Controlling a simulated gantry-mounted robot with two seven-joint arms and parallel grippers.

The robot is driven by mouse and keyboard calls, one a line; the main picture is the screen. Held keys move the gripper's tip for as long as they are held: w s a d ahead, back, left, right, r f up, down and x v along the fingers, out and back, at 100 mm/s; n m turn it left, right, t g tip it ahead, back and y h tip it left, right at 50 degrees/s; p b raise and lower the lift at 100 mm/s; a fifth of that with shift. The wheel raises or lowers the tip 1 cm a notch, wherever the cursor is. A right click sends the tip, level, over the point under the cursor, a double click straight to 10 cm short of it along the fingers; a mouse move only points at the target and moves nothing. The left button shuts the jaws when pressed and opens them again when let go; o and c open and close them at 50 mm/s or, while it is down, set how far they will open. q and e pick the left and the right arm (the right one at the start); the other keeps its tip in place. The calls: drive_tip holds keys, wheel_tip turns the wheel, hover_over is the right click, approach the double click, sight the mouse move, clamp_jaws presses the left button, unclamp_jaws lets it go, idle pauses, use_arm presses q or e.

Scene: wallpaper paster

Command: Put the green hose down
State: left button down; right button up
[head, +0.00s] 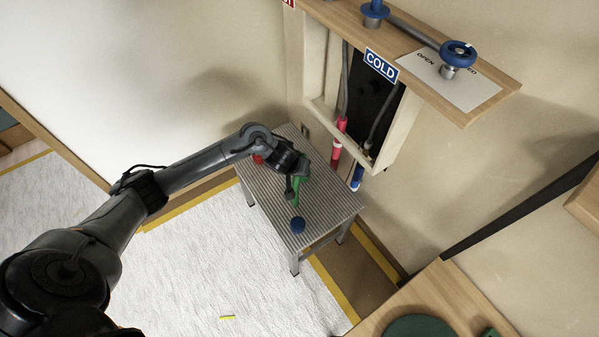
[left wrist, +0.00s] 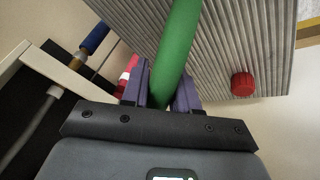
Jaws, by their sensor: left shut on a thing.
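The green hose (head: 296,190) is at my left gripper (head: 293,186), over the ridged grey table (head: 325,205) in the head view. In the left wrist view the green hose (left wrist: 177,50) runs up between the two purple-grey fingers of my left gripper (left wrist: 160,92), which is shut on it. The ridged table top (left wrist: 222,50) lies behind the hose there. I cannot tell whether the hose touches the table. My right gripper is in neither view.
A blue cap (head: 298,224) sits near the table's front edge. A red cap (left wrist: 243,84) is on the table too. Red and blue pipe ends (head: 339,138) hang from the wall cabinet (head: 385,135) behind the table. A wooden counter (head: 440,295) stands at the lower right.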

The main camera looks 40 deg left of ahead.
use_arm(q)
drive_tip(key=shift+w, duration=0.1)
drive_tip(key=c, duration=0.9)
unclamp_jaws()
drive_tip(key=shift+o, duration=0.2)
drive_tip(key=shift+r, duration=0.2)
drive_tip(key=p+v, duration=0.7)
drive_tip(key=v, duration=0.4)
drive_tip(key=s+d+m+t+h, duration=0.15)
drive_tip(key=s+d+m, duration=0.45)
drive_tip(key=d, duration=0.8)
drive_tip(key=s+a+r+m+g, duration=0.1)
drive_tip(key=s+m+g, duration=0.1)
drive_tip(key=s, duration=1.3)
drive_tip(key=shift+s+a+g+y, duration=0.3)
drive_tip(key=shift+g+y, duration=0.15)
